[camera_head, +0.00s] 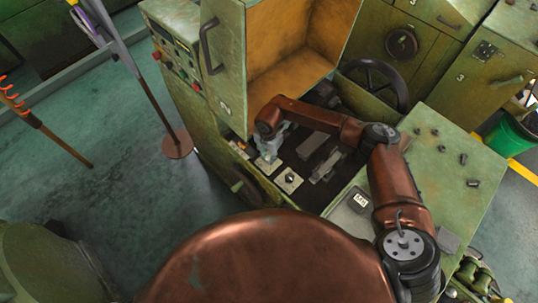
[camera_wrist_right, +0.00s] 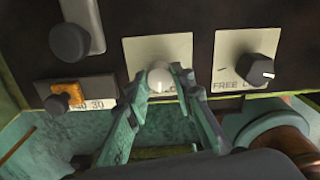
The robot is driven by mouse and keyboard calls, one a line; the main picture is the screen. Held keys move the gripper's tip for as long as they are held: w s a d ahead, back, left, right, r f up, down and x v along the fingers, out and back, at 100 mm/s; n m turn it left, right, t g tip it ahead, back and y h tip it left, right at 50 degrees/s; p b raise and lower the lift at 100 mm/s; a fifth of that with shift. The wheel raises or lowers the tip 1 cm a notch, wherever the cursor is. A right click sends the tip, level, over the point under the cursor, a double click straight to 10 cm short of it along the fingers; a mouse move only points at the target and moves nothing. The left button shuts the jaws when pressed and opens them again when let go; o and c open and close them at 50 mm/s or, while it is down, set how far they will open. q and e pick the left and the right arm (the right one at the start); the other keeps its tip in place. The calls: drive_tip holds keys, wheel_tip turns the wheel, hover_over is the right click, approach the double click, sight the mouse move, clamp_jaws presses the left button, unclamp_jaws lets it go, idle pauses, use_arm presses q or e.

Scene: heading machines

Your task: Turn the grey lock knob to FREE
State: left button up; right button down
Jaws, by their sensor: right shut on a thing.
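The grey lock knob (camera_wrist_right: 159,79) is a pale, rounded knob on a light plate (camera_wrist_right: 178,50) in the right wrist view. My right gripper (camera_wrist_right: 161,82) is shut on it, with one finger on each side. The plate's lettering is partly covered by the fingers, so I cannot read the knob's setting. In the head view my right gripper (camera_head: 268,154) points down at the same plate (camera_head: 268,168), and it hides the knob there. My left gripper is not in view.
A black knob (camera_wrist_right: 257,70) on a plate marked FREE sits close to the right in the wrist view. An orange-based toggle (camera_wrist_right: 65,97) and a round black knob (camera_wrist_right: 67,43) are to the left. An open machine door (camera_head: 223,60) stands behind my arm.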

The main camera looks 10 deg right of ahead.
sight(268, 157)
drive_tip(key=m+p, duration=0.1)
drive_tip(key=m, duration=0.1)
drive_tip(key=m+p, duration=0.4)
drive_tip(key=shift+w+r+m, duration=0.15)
drive_tip(key=shift+r+m, duration=0.1)
drive_tip(key=shift+m, duration=0.05)
drive_tip(key=shift+f+m+p, duration=0.1)
drive_tip(key=shift+m+p, duration=1.6)
drive_tip(key=shift+m, duration=0.5)
drive_tip(key=c, duration=1.7)
unclamp_jaws()
drive_tip(key=shift+f, duration=0.1)
drive_tip(key=shift+o, duration=0.2)
drive_tip(key=shift+r, duration=0.2)
wheel_tip(268, 157, up, 12)
drive_tip(key=shift+f, duration=0.2)
